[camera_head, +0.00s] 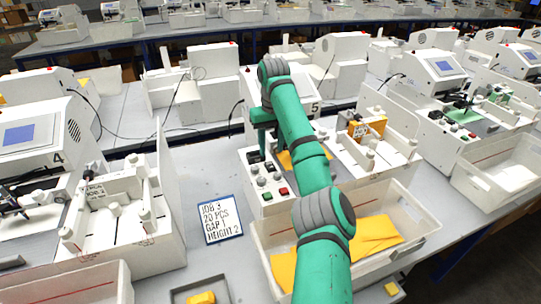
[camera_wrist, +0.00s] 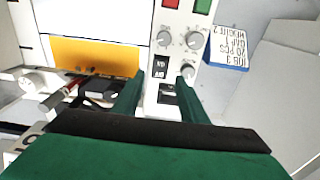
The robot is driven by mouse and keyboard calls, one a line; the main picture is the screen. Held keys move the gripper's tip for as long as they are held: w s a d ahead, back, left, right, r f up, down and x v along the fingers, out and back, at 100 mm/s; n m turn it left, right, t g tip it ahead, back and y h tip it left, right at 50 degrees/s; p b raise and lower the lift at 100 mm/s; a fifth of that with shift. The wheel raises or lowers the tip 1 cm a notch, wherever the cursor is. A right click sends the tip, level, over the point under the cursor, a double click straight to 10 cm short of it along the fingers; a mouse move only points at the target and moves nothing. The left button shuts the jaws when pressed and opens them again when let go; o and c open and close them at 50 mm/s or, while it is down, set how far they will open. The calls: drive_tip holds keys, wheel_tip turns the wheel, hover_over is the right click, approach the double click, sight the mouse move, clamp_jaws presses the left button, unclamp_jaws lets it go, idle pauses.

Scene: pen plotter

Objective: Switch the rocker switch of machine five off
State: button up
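Machine five, marked with a 5 (camera_head: 315,107), stands mid-view in the head view, partly hidden behind my green arm. Its control panel (camera_wrist: 180,22) fills the upper middle of the wrist view, with grey knobs and red and green buttons. A black rocker switch (camera_wrist: 161,68) with ON/OFF lettering sits on the panel. A second black piece (camera_wrist: 167,96) with a pale part lies just below it. My gripper (camera_wrist: 158,82) has its two green fingers apart, one on each side of these black parts, with nothing held. Contact and the rocker's tilt cannot be told.
A job card (camera_head: 222,219) lies left of the machine. A white bin (camera_head: 408,243) with yellow sheets is in front of it. Machine four (camera_head: 30,135) stands left and another machine (camera_head: 440,75) right. A yellow sheet (camera_wrist: 95,54) and a pen holder (camera_wrist: 95,92) lie beside the panel.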

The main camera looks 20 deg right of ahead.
drive_tip(key=shift+r, duration=2.4)
drive_tip(key=shift+a, duration=0.1)
